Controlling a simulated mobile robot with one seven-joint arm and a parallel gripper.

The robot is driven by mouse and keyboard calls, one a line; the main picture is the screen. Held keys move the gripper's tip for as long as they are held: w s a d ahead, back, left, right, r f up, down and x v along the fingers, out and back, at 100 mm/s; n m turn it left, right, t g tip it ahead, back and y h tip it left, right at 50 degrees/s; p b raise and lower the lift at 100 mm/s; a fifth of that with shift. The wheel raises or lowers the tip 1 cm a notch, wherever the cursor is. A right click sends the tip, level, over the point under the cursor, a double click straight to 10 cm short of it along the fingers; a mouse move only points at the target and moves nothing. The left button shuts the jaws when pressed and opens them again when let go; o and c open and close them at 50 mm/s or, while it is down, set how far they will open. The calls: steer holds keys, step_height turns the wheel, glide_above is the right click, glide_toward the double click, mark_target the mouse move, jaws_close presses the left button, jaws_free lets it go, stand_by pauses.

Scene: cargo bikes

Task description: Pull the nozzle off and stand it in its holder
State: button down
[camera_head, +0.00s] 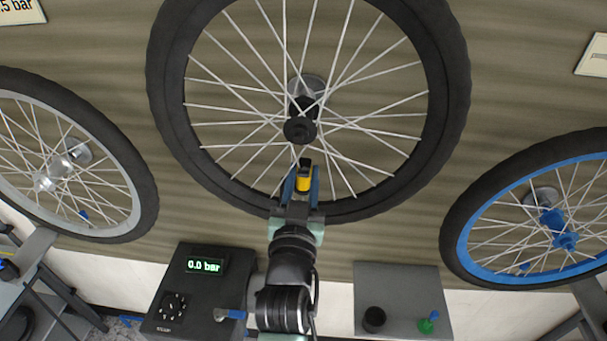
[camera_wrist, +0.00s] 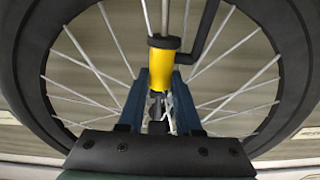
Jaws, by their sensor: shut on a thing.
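The nozzle (camera_wrist: 170,72) is a yellow cylinder with a dark collar, and a black bent piece shows at its right. It also shows in the head view (camera_head: 303,184), in front of the lower spokes of the middle black wheel (camera_head: 168,105). My gripper (camera_wrist: 160,88) has its two blue fingers on either side of the nozzle and is shut on it; it also shows in the head view (camera_head: 302,180). The wheel's valve is not clear, so I cannot tell whether the nozzle still touches it. A dark round cup (camera_head: 374,318), possibly the holder, stands on the grey shelf (camera_head: 400,285).
A black pump box (camera_head: 180,320) at lower left reads 0.0 bar and has a dial; a blue-ended lever sits at its right. A green piece with a blue stem (camera_head: 428,323) stands on the shelf. A grey-rimmed wheel (camera_head: 140,185) and a blue-rimmed wheel (camera_head: 463,245) flank the middle one.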

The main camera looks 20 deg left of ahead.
steer(key=shift+r, duration=0.3)
steer(key=c, duration=0.5)
jaws_free()
steer(key=shift+s+f, duration=0.1)
steer(key=shift+f, duration=0.05)
